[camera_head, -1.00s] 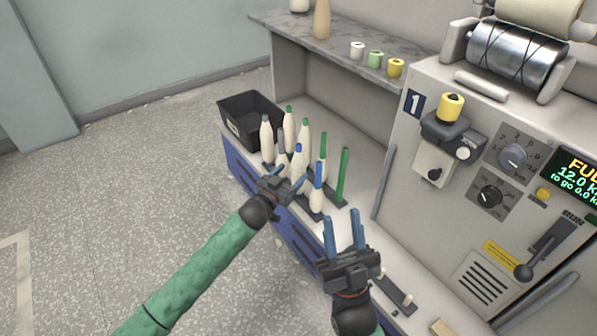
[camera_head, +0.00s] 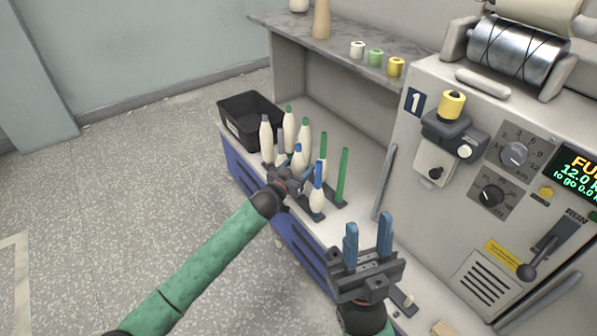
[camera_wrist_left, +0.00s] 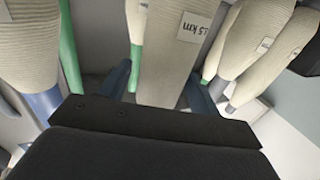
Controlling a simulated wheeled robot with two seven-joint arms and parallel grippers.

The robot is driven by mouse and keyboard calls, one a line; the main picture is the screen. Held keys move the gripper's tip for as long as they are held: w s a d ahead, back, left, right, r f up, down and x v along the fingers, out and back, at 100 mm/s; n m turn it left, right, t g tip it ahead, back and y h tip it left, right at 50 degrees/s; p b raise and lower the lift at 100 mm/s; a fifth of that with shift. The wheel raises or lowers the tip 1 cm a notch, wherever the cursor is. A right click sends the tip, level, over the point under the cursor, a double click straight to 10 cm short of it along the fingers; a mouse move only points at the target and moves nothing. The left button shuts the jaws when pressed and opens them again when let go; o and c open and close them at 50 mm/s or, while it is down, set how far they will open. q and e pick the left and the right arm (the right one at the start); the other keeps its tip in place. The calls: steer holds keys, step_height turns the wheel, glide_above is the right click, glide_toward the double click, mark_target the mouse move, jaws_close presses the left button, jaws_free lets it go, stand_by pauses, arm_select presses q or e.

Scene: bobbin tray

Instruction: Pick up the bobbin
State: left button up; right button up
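Several cream-wound bobbins stand on pegs on the bench; a blue-topped bobbin (camera_head: 298,158) stands just beyond my left gripper (camera_head: 303,174). In the left wrist view a bobbin with a "1.5 km" label (camera_wrist_left: 172,45) stands between the two blue fingers (camera_wrist_left: 160,88). The fingers are apart, one on each side of it, and I see no clear grip. Another blue-topped bobbin (camera_head: 317,198) stands close to the right of the left gripper. My right gripper (camera_head: 368,238) is open and empty, fingers up, above the bench's near part.
A black bin (camera_head: 236,108) stands at the bench's far left end. Bare green pegs (camera_head: 342,175) rise to the right of the bobbins. A shelf (camera_head: 345,35) with small spools runs behind. The winding machine (camera_head: 425,210) closes off the right side.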

arm_select(q)
steer(key=c, duration=0.9)
steer(key=shift+r, duration=0.1)
